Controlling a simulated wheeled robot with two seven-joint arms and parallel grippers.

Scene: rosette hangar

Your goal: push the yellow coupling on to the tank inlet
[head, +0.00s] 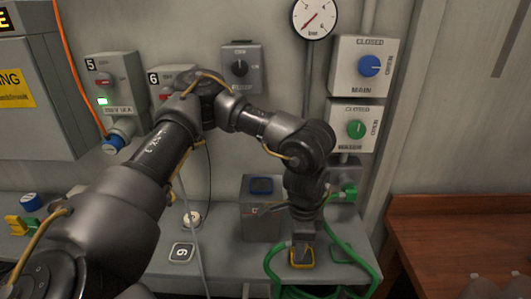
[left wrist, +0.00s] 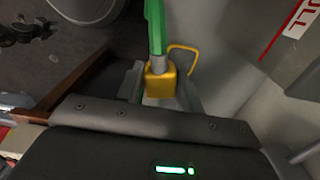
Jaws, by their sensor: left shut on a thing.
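The yellow coupling (head: 303,262) shows low at the end of my left arm in the head view, above the shelf's front part. My left gripper (head: 303,243) is shut on it. In the left wrist view the yellow coupling (left wrist: 160,82) sits at the end of a green hose (left wrist: 155,25), with a yellow loop at its side. A grey tank-like box (head: 258,222) with a blue cap stands just left of the gripper. I cannot make out its inlet; my arm may cover it. My right gripper is not in view.
The green hose (head: 345,250) loops around the gripper and over the shelf edge. A valve panel with a green knob (head: 355,129) is on the wall above. A wooden bench (head: 450,225) stands at right. A label marked 6 (head: 182,252) lies on the shelf (head: 225,270).

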